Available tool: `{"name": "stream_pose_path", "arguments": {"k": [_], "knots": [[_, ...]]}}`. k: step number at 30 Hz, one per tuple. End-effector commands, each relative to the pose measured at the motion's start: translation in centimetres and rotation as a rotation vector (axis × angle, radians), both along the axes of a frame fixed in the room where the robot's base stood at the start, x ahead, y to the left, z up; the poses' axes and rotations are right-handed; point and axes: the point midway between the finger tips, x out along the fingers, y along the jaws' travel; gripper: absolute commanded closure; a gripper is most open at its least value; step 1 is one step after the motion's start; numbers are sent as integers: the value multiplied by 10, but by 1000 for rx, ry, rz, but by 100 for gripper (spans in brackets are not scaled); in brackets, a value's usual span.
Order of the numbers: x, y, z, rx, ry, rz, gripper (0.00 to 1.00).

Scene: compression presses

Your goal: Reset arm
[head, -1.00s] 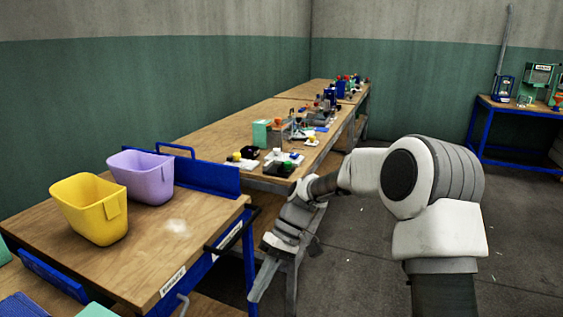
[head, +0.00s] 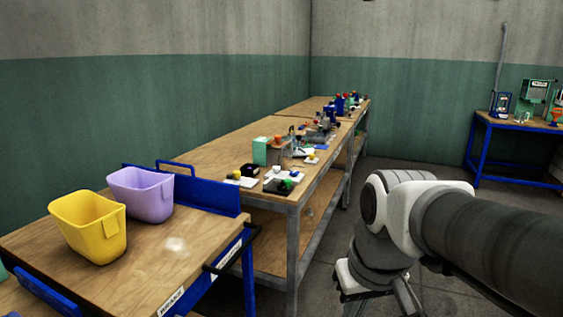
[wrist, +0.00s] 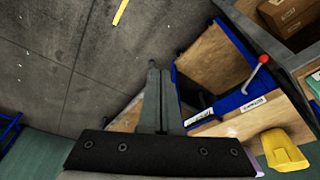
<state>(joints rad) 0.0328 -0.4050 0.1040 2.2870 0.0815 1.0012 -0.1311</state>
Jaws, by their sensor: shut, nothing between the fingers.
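My arm (head: 392,215) is folded back at the right of the head view, close to the camera. My gripper is not visible in the head view. In the wrist view my gripper (wrist: 158,72) is shut and empty, its two dark fingers together, above the grey floor beside the blue-framed bench.
A blue-framed bench (head: 120,275) at the left holds a yellow bin (head: 90,228) and a purple bin (head: 142,196). A long wooden table (head: 215,158) with several small items runs along the green wall. A blue table (head: 512,124) stands far right. Open floor lies between.

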Motion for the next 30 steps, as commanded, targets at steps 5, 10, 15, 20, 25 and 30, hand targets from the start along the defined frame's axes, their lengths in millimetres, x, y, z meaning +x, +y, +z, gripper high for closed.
{"name": "stream_pose_path", "arguments": {"k": [5, 10, 15, 20, 25, 30], "knots": [[-30, -19, 7, -1, -124, -86, 100], [-50, -33, 7, 12, -216, -151, 100], [-54, -36, 43, 16, -234, -166, 100], [-54, -36, 80, 16, -233, -165, 100], [-53, -35, 125, 16, -233, -165, 100], [-53, -35, 171, 16, -232, -164, 100]]}}
